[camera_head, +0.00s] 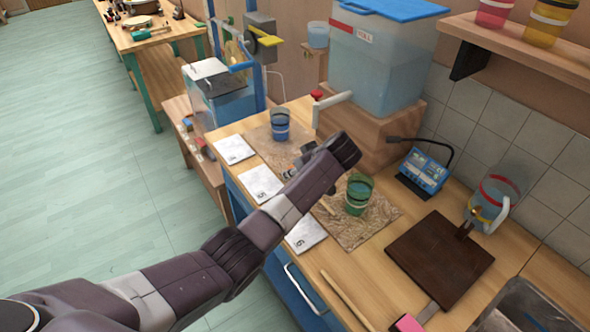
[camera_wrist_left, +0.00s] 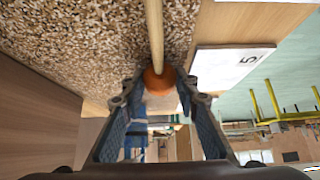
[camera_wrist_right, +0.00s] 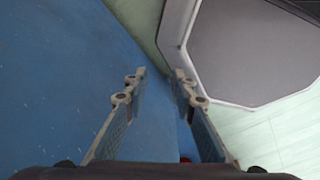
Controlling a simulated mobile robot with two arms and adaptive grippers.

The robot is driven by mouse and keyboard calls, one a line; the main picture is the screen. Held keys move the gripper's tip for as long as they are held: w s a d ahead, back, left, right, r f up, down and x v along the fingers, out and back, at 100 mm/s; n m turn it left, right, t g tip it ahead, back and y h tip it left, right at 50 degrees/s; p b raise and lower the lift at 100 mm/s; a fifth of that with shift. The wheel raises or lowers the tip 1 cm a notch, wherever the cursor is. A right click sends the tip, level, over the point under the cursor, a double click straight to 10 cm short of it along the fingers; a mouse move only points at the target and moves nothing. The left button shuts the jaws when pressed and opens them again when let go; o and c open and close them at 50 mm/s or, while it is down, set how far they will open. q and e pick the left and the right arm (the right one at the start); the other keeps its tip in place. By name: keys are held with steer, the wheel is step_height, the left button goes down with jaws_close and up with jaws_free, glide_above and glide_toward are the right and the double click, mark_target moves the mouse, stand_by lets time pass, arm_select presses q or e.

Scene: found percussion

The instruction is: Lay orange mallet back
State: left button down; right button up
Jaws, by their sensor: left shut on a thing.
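In the left wrist view, the orange mallet's round head (camera_wrist_left: 160,80) sits between the fingers of my left gripper (camera_wrist_left: 158,92), which is shut on it. Its pale wooden handle (camera_wrist_left: 154,30) runs up the picture over a speckled mat (camera_wrist_left: 90,35). I cannot tell whether the mallet touches the mat. In the head view, my left arm reaches across the counter and hides most of the gripper and the mallet. My right gripper (camera_wrist_right: 158,85) is open and empty beside a blue surface in the right wrist view; it is not in the head view.
A green cup (camera_head: 357,196) and a blue cup (camera_head: 280,125) stand on mats. Numbered cards (camera_head: 261,183) line the counter's front edge. A pale stick (camera_head: 346,301) lies at the front. A brown board (camera_head: 440,258), a clear jug (camera_head: 490,205) and a water tank (camera_head: 375,60) are nearby.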

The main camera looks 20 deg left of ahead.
arm_select(q)
steer(key=shift+f, duration=0.1)
steer(key=c, duration=1.5)
jaws_free()
arm_select(e)
steer(key=shift+s+d+f, duration=0.1)
steer(key=shift+s+d, duration=0.15)
steer(key=shift+d, duration=0.2)
arm_select(q)
steer(key=shift+s+d+r, duration=0.15)
steer(key=shift+d+r, duration=0.15)
steer(key=shift+r, duration=0.2)
steer(key=b+v, duration=0.1)
steer(key=v, duration=1)
steer(key=shift+b, duration=0.3)
arm_select(e)
steer(key=shift+a+f, duration=0.25)
steer(key=shift+f, duration=0.45)
arm_select(q)
steer(key=shift+s, duration=0.1)
